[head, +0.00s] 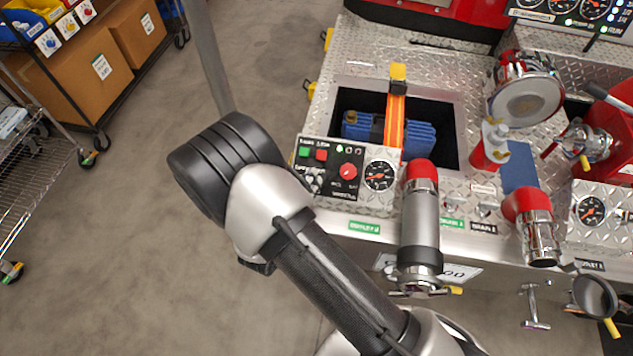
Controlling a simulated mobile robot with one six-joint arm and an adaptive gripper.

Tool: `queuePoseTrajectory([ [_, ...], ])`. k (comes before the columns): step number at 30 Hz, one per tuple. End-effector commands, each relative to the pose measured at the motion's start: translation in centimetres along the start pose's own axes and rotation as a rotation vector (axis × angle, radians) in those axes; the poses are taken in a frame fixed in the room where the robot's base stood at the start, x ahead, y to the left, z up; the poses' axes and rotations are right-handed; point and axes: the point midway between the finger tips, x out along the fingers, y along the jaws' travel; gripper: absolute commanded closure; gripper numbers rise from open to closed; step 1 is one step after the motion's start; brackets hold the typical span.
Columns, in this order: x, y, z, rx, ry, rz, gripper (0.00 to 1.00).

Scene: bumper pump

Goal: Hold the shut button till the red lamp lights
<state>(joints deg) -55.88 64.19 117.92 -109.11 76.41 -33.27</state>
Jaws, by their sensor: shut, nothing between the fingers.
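My arm rises in front, left of the panel. My gripper cannot be seen.
Right of the panel stands a red-and-silver nozzle (420,220). Behind it is an open well (455,130) with a blue folded hose and an orange strap (392,125). Shelves with boxes (95,65) stand left; floor between is clear.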

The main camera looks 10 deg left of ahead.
Motion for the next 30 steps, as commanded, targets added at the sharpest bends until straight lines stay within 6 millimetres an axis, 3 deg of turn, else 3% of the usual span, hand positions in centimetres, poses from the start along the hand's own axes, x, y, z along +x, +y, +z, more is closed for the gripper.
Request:
queuePoseTrajectory([
  [30,0.61,0.49,-0.47,0.000,0.000,0.001,1.00],
])
